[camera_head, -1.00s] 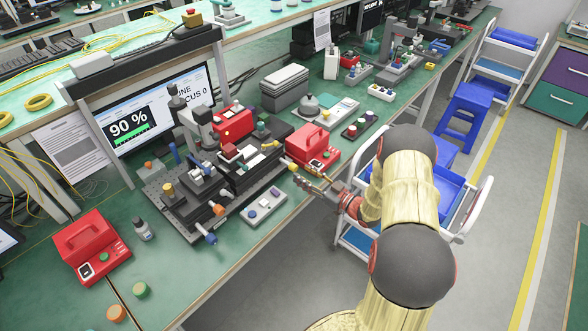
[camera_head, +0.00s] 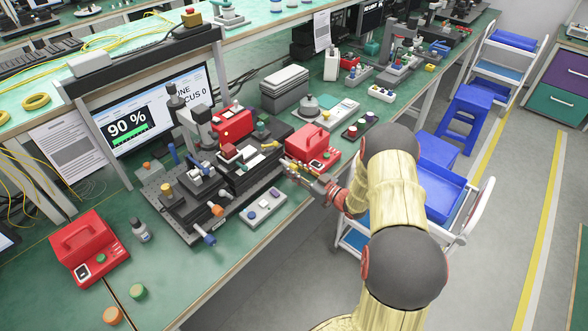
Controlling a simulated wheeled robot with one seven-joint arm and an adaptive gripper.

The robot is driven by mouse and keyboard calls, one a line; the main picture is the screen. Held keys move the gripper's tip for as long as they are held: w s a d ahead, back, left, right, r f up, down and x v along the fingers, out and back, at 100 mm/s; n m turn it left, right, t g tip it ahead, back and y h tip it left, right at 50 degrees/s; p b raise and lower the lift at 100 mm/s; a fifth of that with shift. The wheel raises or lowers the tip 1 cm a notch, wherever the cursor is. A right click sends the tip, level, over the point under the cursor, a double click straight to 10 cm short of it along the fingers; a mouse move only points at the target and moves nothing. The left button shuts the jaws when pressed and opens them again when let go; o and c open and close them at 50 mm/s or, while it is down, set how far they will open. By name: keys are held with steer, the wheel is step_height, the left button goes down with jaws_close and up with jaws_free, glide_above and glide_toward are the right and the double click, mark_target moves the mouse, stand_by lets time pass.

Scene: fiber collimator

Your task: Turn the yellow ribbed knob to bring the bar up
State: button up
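The optical stage (camera_head: 250,178) stands on the bench with small knobs around it. In the earlier view a small yellow knob shows at its right end; now my gripper (camera_head: 287,165) is at that spot and mostly covers it. Whether the fingers touch the knob or are closed on it is too small to tell. The monitor (camera_head: 185,107) behind reads 90 % above a green bar (camera_head: 132,136).
A red case (camera_head: 312,146) stands close behind and right of my gripper. A grey button box (camera_head: 263,206) lies in front of the stage. An orange knob (camera_head: 217,210) and a blue knob (camera_head: 209,239) stick out at the stage's front. A blue cart (camera_head: 440,185) stands to the right.

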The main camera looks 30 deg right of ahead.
steer(key=c, duration=0.6)
jaws_close()
steer(key=shift+f+n+b, duration=0.15)
steer(key=shift+n+b, duration=0.55)
steer(key=shift+n, duration=1.1)
steer(key=o, duration=1)
jaws_free()
